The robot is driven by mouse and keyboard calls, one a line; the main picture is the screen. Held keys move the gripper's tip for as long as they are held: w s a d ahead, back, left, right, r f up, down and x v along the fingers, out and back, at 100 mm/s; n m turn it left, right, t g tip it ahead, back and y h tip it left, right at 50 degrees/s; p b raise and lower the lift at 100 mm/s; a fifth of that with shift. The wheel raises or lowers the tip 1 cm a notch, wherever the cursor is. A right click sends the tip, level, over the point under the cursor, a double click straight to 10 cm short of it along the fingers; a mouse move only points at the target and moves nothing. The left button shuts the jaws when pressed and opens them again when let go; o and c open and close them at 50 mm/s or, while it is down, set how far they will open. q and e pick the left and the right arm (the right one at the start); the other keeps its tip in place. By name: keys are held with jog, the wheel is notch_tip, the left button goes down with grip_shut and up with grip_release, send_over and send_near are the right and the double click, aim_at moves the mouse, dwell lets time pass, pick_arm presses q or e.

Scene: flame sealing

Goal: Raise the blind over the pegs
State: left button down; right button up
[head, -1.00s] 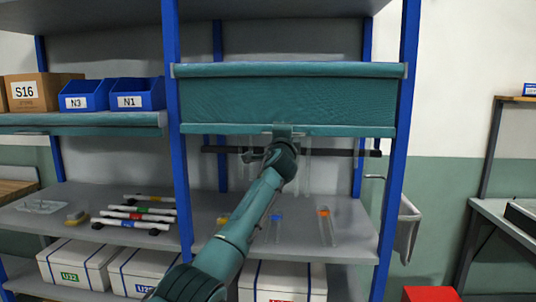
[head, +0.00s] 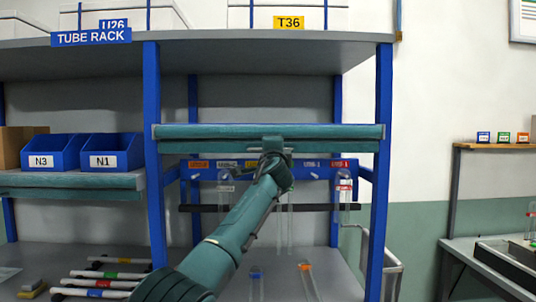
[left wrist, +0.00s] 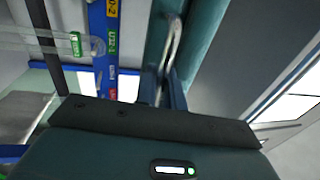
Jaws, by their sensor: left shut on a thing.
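The teal blind (head: 340,145) is rolled up close under its roller (head: 200,131), with only a narrow strip and bottom bar showing. My left gripper (head: 273,150) is shut on the handle at the middle of the bottom bar. The left wrist view shows the metal handle (left wrist: 173,45) running between the fingers. Below the bar, a blue peg rail (head: 312,171) with coloured labels and pegs is exposed; my arm hides part of its middle. Clear tubes hang from it at left (head: 227,187) and right (head: 344,187). My right gripper is not in view.
A dark horizontal bar (head: 310,208) runs below the rail. Clear tubes with blue (head: 255,274) and orange (head: 304,267) bands are on the shelf beneath. Blue bins (head: 112,152) stand at left. Blue posts (head: 379,180) flank the bay.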

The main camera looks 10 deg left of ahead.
pick_arm(q)
jog(key=shift+r, duration=0.2)
jog(key=c, duration=1.6)
grip_release()
jog(key=shift+c, duration=0.2)
jog(key=shift+f, duration=0.15)
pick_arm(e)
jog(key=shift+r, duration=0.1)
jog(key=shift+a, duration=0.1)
